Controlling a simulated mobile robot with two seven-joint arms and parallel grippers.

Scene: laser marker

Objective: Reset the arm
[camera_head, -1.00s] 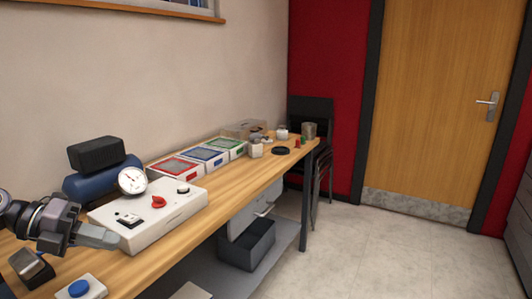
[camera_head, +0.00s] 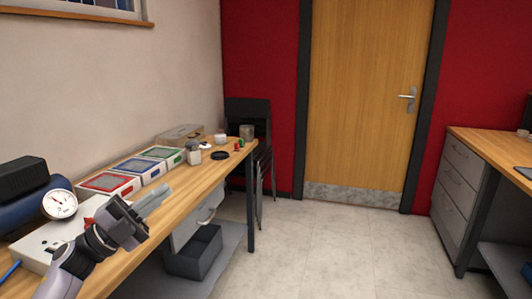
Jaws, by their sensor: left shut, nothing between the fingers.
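My left gripper (camera_head: 157,200) comes in from the lower left in the head view. It is shut and empty, its fingers pointing up and right. It is held in front of the wooden workbench (camera_head: 217,176) edge, and it hides part of the white control box (camera_head: 38,247). A round pressure gauge (camera_head: 60,204) and a blue tank (camera_head: 28,215) with a black top stand by that box. My right gripper is not in view.
Red, blue and green framed trays (camera_head: 108,184) line the bench by the wall. Small jars and a black disc (camera_head: 220,156) lie farther along. A grey bin (camera_head: 195,252) sits below. A drawer cabinet (camera_head: 462,182) stands right. The floor (camera_head: 340,245) between is clear.

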